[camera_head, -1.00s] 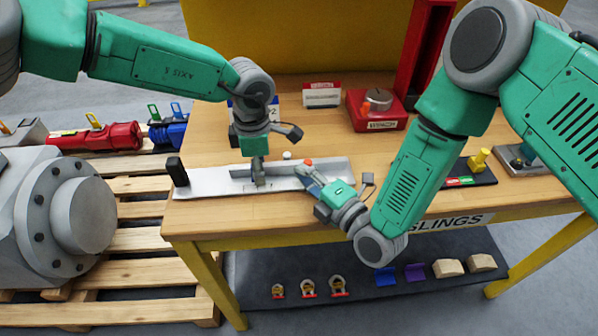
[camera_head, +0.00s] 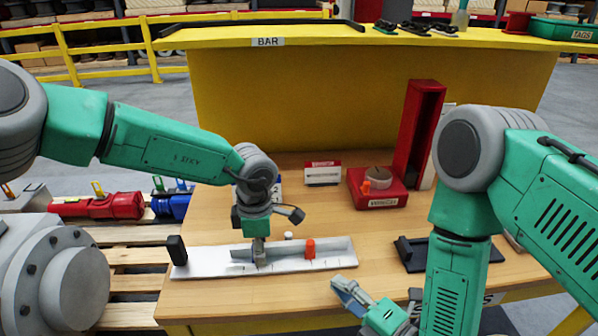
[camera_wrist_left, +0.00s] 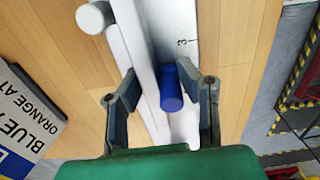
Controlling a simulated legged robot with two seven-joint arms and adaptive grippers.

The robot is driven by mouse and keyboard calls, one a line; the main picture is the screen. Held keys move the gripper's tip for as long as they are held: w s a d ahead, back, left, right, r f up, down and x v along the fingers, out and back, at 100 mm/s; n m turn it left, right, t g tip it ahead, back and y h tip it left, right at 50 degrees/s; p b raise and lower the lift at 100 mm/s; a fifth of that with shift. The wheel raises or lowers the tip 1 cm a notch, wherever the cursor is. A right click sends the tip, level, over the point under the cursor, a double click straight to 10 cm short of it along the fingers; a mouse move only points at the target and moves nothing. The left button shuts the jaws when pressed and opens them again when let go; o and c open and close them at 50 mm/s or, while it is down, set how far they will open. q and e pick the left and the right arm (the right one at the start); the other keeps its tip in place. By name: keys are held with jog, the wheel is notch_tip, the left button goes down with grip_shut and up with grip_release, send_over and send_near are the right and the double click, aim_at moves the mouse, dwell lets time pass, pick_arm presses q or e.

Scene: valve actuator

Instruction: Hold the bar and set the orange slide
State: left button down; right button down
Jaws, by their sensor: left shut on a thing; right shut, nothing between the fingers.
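The long white-grey bar (camera_head: 205,262) lies along the front left of the table, with a black block (camera_head: 177,250) at its left end. My left gripper (camera_head: 260,266) points down and is shut on the bar around its middle. In the left wrist view, its fingers (camera_wrist_left: 166,100) stand either side of the bar's raised rail (camera_wrist_left: 136,45) and a blue peg (camera_wrist_left: 171,88); the exact contact is hidden. The orange slide (camera_head: 309,249) stands upright on the bar, right of my left gripper. My right gripper (camera_head: 340,284) is shut and empty, in front of the bar and apart from the slide.
A small white knob (camera_head: 289,236) shows behind the bar. A red base with a round grey part (camera_head: 377,190) and a tall red box (camera_head: 418,135) stand behind. A black tray (camera_head: 411,254) is at right. Bare wood lies between them and the bar.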

pick_arm(q)
jog(key=shift+s+a+f, duration=0.1)
jog(key=shift+s+f, duration=0.15)
jog(key=shift+f, duration=0.05)
jog(key=c, duration=1.1)
grip_release()
jog(key=shift+o, duration=0.2)
jog(key=shift+w+r, duration=0.1)
jog(key=shift+w, duration=0.05)
